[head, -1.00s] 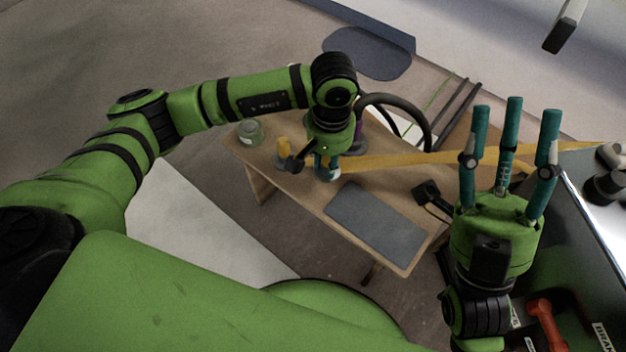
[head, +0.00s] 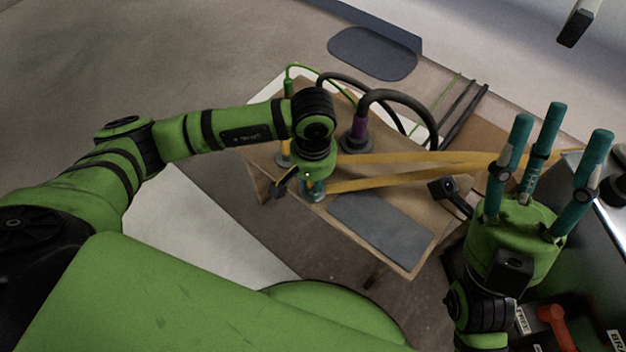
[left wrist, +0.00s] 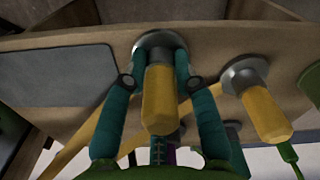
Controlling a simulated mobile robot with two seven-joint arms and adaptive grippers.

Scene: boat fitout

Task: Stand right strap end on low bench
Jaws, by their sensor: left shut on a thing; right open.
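The low bench (head: 405,255) is wooden and stands in the middle of the head view. My left gripper (head: 313,190) is over its front left part. In the left wrist view, its fingers are closed around a yellow strap end (left wrist: 158,98) with a round grey base (left wrist: 152,42). The strap end looks upright, with its base at the bench surface; I cannot tell whether it touches. Another yellow piece (left wrist: 265,112) stands on a grey base beside it. Yellow straps (head: 400,175) run right across the bench. My right gripper (head: 555,160) is open and empty, fingers up, right of the bench.
A dark grey mat (head: 380,228) lies on the bench right of my left gripper. Behind it stands a purple-collared post (head: 355,135) with a thick black hose (head: 400,97). A black device (head: 450,190) is at the bench's right end. A bin with a red tool (head: 555,325) is lower right.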

